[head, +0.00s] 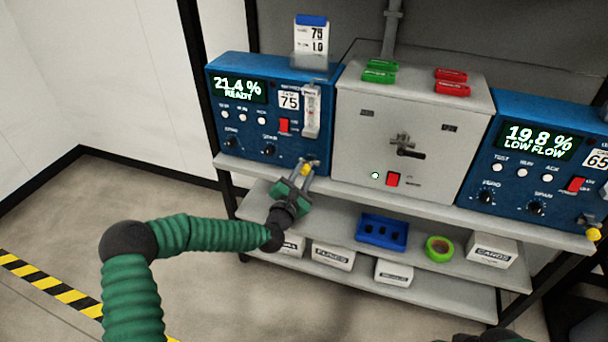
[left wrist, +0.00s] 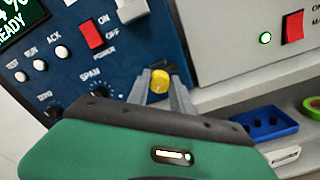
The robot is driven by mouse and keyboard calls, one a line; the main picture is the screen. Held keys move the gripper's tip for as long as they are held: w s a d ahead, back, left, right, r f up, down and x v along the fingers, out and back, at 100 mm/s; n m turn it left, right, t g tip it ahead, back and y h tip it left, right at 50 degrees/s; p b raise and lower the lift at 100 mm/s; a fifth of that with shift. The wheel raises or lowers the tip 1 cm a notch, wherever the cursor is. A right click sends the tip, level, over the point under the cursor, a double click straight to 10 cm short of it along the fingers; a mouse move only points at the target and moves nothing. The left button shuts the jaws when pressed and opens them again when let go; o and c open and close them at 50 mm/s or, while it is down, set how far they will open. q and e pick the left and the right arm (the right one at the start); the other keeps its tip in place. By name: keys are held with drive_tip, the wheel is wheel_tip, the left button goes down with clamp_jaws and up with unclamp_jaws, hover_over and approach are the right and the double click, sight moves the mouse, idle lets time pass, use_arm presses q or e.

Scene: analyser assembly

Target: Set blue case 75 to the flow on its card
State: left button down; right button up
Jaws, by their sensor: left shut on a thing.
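Blue case 75 (head: 243,135) stands at the left of the bench, its display reading "21.4 %" and "READY". A card (head: 311,38) above it reads 75 and 1.0. A clear flow tube (head: 311,110) is on the right of its front; its reading is too small to tell. A yellow knob (left wrist: 160,80) sits low on the front, below the tube. My left gripper (head: 307,167) reaches up to the front, its two fingers shut on the yellow knob. The fingers partly hide the knob in the head view.
A grey cabinet (head: 370,140) with a black handle and a red switch stands right of case 75. Another blue case, 65 (head: 530,150), shows "LOW FLOW" farther right. A blue tray (head: 382,232), green tape (head: 439,248) and white boxes lie on the lower shelves.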

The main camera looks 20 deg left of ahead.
use_arm(q)
drive_tip(key=shift+s+f, duration=0.1)
drive_tip(key=shift+f, duration=0.35)
drive_tip(key=c, duration=1.2)
unclamp_jaws()
drive_tip(key=shift+o, duration=0.4)
drive_tip(key=shift+a+r, duration=0.1)
drive_tip(key=shift+r, duration=0.15)
drive_tip(key=s+p, duration=0.2)
drive_tip(key=s, duration=1.4)
drive_tip(key=shift+s+a, duration=0.3)
drive_tip(key=shift+s, duration=0.05)
